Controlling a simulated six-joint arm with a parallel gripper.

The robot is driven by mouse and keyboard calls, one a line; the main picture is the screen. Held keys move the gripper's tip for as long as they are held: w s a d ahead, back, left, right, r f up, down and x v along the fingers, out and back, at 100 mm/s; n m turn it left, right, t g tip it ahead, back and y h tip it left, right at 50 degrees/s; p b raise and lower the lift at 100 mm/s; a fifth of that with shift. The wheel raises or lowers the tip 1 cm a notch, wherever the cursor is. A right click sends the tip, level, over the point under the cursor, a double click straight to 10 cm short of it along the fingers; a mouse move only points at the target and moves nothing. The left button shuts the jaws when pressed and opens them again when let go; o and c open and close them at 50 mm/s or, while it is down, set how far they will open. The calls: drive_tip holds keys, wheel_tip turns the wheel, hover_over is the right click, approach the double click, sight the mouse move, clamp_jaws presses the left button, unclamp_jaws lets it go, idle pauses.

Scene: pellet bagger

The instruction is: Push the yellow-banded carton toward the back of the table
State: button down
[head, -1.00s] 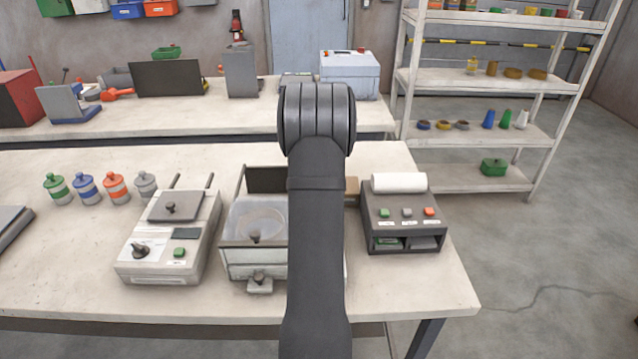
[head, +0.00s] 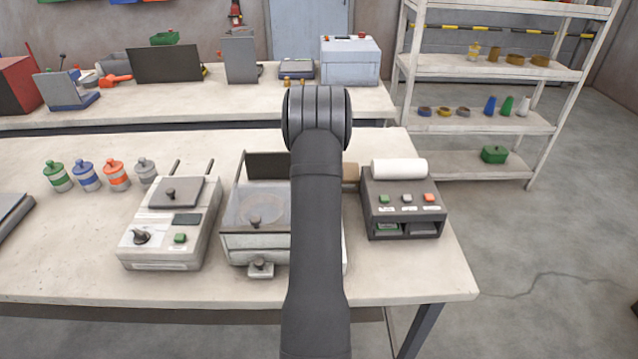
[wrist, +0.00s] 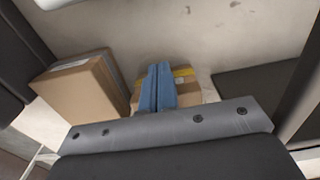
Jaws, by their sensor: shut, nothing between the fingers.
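The yellow-banded carton (wrist: 183,74) is a brown box with a yellow stripe, in the middle of the wrist view. My gripper (wrist: 157,72) has its two blue fingers pressed together with nothing between them. The fingers overlap the carton in this view and hide part of it; I cannot tell whether they touch it. In the head view my arm covers my gripper. A small brown patch (head: 350,173) shows beside the arm there, but I cannot tell which box it belongs to.
In the head view a label printer (head: 403,207) stands right of my arm and an open-topped machine (head: 255,243) left. Table behind the banded carton looks clear.

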drive_tip(key=shift+w, duration=2.95)
wheel_tip(320, 180, up, 10)
wheel_tip(320, 180, down, 10)
drive_tip(key=shift+f, duration=0.1)
drive_tip(key=shift+s, duration=0.9)
